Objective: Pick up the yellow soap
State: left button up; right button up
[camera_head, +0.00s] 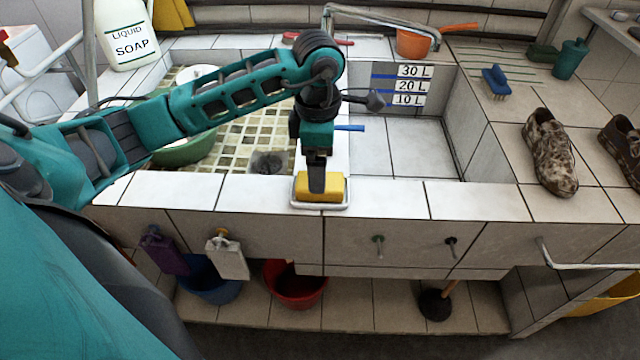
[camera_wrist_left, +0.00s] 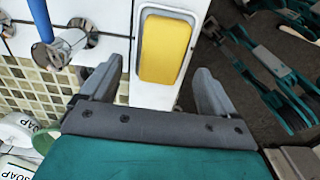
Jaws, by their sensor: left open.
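The yellow soap (camera_head: 330,188) lies in a pale soap dish (camera_head: 298,204) on the front tiled ledge of the sink, in the middle of the head view. My left gripper (camera_head: 318,188) points down right over the soap and covers part of it. In the left wrist view the soap (camera_wrist_left: 165,50) sits in the dish ahead of my open fingers (camera_wrist_left: 158,88), between their two sides. The fingers look apart from the soap, with nothing held. My right gripper is in neither view.
A mosaic basin (camera_head: 235,140) lies behind the ledge on the left and a white tiled basin (camera_head: 405,145) on the right. A blue-handled tap (camera_wrist_left: 65,45) is close to the gripper. Shoes (camera_head: 548,150) and a blue brush (camera_head: 495,80) stand on the right counter.

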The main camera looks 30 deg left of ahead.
pick_arm(q)
notch_tip(320, 180, down, 4)
jog(key=shift+d+f, duration=0.15)
jog(key=shift+c, duration=0.3)
jog(key=c, duration=1.2)
